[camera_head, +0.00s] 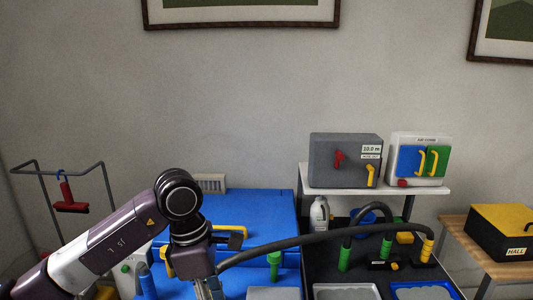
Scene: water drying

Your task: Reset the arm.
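My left arm comes in from the lower left, with its dark wrist joint in front of a blue machine (255,208). My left gripper (211,289) points down at the bottom edge, in front of the blue machine. Its fingertips are cut off or hidden, so I cannot tell whether it is open or shut. A black hose (320,235) arches from beside the gripper to a yellow fitting (427,249) on the right. I cannot tell whether the gripper touches the hose. My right gripper is not in view.
A black bench (322,271) with green-handled fittings, a white bottle (319,214) and trays stands at the right. Above it, a shelf (316,183) carries a grey box (345,160) and a white box (419,140). A wire rack (103,192) with a red tool (68,198) is at left.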

